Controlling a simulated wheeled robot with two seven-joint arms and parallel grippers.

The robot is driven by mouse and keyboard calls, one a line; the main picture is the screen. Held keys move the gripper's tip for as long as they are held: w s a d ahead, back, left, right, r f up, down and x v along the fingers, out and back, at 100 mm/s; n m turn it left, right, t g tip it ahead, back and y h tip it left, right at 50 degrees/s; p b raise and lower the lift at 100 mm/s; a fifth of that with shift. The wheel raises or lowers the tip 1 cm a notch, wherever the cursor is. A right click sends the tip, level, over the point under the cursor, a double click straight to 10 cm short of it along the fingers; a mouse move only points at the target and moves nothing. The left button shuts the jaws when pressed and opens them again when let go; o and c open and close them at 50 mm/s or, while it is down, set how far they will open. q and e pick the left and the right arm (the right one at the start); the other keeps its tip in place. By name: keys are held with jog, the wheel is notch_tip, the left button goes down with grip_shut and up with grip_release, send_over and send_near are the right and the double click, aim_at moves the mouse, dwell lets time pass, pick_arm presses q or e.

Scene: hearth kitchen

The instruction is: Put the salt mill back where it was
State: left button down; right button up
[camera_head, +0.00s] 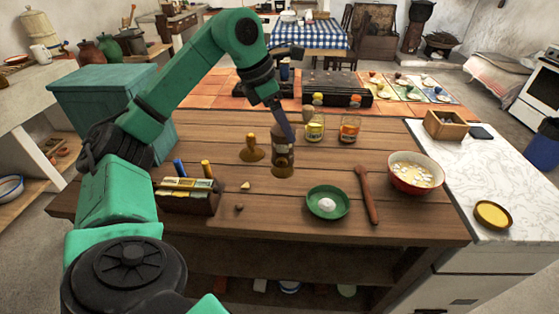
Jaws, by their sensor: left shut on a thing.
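My left gripper (284,137) reaches in from the left over the wooden table (330,225) and points down. It is shut on a brown mill (283,162), which I take to be the salt mill. The mill stands upright, and its upper part is partly hidden by the gripper. I cannot tell whether its base touches the table. My right gripper is not in view.
A brass-coloured object (251,151) stands just left of the mill. Two jars (315,128) are behind right. A green dish (328,203), a wooden spoon (367,197), a red bowl (416,174) and a divided box (187,195) surround some bare tabletop.

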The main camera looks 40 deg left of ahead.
aim_at(283, 158)
pick_arm(q)
notch_tip(283, 158, down, 10)
jog(key=shift+w+r+b, duration=0.1)
jog(key=shift+b, duration=0.8)
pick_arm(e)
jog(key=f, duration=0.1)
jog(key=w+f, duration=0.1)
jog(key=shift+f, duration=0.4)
pick_arm(q)
jog(key=shift+d, duration=0.1)
grip_release()
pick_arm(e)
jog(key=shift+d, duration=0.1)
